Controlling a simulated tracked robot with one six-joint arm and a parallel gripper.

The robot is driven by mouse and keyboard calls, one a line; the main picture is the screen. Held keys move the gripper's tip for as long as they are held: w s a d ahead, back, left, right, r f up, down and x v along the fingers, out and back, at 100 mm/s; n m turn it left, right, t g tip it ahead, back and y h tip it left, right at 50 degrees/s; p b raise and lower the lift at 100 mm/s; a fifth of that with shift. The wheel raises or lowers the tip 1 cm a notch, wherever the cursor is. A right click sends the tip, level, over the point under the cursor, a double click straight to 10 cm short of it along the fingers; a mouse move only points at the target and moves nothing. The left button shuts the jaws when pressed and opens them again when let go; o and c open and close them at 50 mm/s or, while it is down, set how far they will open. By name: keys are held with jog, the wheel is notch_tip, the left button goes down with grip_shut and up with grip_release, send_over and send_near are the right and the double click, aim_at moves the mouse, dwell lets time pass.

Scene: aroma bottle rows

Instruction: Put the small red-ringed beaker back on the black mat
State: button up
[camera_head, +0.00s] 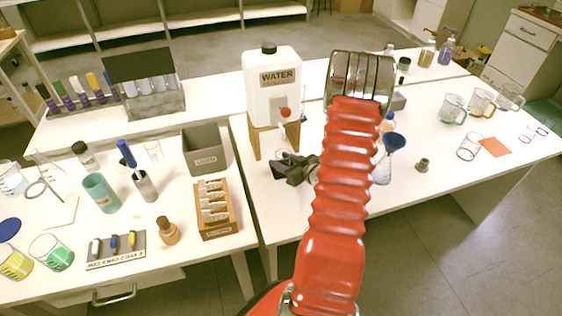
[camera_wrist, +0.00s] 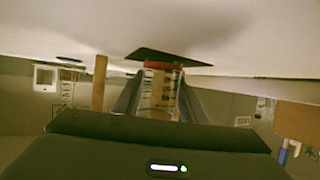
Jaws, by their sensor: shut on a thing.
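The small clear beaker (camera_wrist: 160,92) with a red ring is between the two dark fingers of my gripper (camera_wrist: 158,104) in the wrist view. My gripper is shut on it. The beaker's red-ringed end lies close to the black mat (camera_wrist: 165,55) in that view; I cannot tell whether they touch. In the head view my gripper (camera_head: 295,170) is in front of the water dispenser, beside the dark mat (camera_head: 277,169). The beaker is too small and too covered there to make out clearly.
The white WATER tank (camera_head: 272,88) with a red tap stands on a wooden stand (camera_head: 253,141) just behind my gripper. A flask with a blue funnel (camera_head: 393,142) stands to the right, partly behind my red arm. A small grey object (camera_head: 422,165) is farther right, with clear table around it.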

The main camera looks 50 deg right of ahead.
jog(key=o, duration=1.1)
jog(key=shift+s+r, duration=0.1)
jog(key=v, duration=1.2)
